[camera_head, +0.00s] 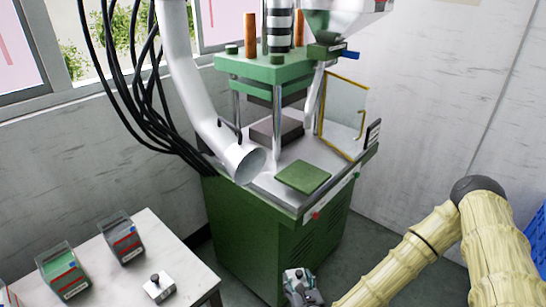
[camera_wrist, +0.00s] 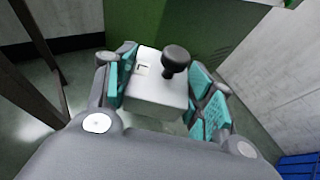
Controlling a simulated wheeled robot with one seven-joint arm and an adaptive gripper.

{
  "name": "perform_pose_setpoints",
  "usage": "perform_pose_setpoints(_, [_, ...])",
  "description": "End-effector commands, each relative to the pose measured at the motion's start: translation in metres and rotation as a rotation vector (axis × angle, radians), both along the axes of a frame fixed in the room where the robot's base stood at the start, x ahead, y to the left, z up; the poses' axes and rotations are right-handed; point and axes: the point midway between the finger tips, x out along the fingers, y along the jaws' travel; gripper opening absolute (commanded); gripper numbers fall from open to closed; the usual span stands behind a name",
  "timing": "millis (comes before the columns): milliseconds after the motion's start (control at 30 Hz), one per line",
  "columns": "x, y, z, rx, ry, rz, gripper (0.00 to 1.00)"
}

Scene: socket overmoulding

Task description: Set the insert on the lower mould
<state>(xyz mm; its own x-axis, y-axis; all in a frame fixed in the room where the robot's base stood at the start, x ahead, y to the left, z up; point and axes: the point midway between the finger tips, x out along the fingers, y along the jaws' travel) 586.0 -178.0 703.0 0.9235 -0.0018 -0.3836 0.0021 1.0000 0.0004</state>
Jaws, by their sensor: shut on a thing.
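My gripper (camera_head: 302,287) is low at the bottom of the head view, in front of the green press. In the wrist view its teal-padded fingers are shut on the insert (camera_wrist: 152,92), a pale metal block with a black knob on top. The fingers hold the block from both sides, knob upward. The lower mould (camera_head: 275,132) is a dark grey block on the press bed, between the posts under the upper mould (camera_head: 268,98), with a gap between them. My gripper is apart from the mould, lower and nearer.
A green pad (camera_head: 303,177) lies on the bed's front. A wide grey pipe (camera_head: 205,105) stands left of the mould, and a yellow-framed clear guard (camera_head: 344,105) right. A white table (camera_head: 188,252) at left carries bins and a similar knobbed block (camera_head: 159,288). A blue crate (camera_wrist: 298,166) is at right.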

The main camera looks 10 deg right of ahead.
Motion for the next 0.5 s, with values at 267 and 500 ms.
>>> perform_pose_setpoints(267, [0.001, 0.002, 0.059, 0.0, -0.002, 0.003, 0.02])
perform_pose_setpoints(500, [0.001, 0.002, 0.081, 0.001, -0.002, 0.003, 0.02])
